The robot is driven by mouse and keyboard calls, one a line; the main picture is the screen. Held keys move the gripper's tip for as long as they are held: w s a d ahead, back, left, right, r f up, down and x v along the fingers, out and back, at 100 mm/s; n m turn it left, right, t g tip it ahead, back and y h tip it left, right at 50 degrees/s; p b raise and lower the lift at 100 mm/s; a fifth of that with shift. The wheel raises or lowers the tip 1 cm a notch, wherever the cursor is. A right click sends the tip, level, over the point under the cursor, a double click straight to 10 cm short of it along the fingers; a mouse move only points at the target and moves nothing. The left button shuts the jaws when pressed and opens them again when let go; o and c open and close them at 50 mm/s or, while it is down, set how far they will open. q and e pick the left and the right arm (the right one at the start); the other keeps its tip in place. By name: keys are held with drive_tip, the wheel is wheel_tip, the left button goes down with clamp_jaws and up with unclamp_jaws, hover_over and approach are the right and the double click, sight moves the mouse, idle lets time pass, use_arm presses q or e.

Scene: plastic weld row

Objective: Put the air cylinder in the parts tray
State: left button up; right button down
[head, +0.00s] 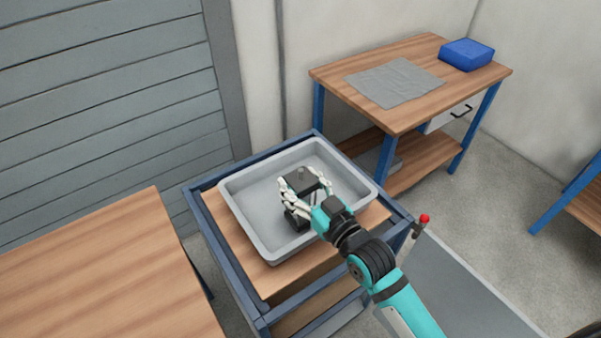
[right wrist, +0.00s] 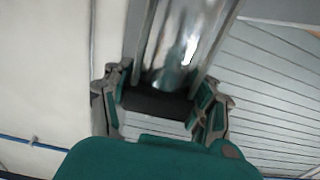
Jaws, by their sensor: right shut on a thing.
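The air cylinder (head: 306,184) has black end blocks and a shiny metal barrel. My right gripper (head: 307,190) is shut on it, with fingers on both sides. In the right wrist view, the cylinder's dark block (right wrist: 157,101) sits between the fingers of the right gripper (right wrist: 160,100), and its blurred silver barrel extends beyond. The parts tray (head: 247,198) is a shallow grey bin, and the held cylinder appears within its outline in the head view. I cannot tell whether the cylinder touches the tray floor. My left gripper is not in view.
The tray rests on a blue-framed wooden cart (head: 237,258). A wooden table (head: 95,268) stands at the left. A workbench (head: 425,98) with a grey mat (head: 394,82) and blue box (head: 466,54) stands behind right. A red-tipped post (head: 424,219) rises near the cart's right corner.

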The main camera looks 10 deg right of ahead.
drive_tip(key=shift+f, duration=0.65)
drive_tip(key=c, duration=0.8)
unclamp_jaws()
drive_tip(key=shift+f, duration=0.25)
drive_tip(key=shift+c, duration=0.2)
drive_tip(key=o, duration=0.5)
drive_tip(key=shift+c, duration=0.2)
drive_tip(key=shift+r, duration=0.2)
drive_tip(key=b+v, duration=0.2)
drive_tip(key=v, duration=1)
drive_tip(key=shift+f, duration=0.1)
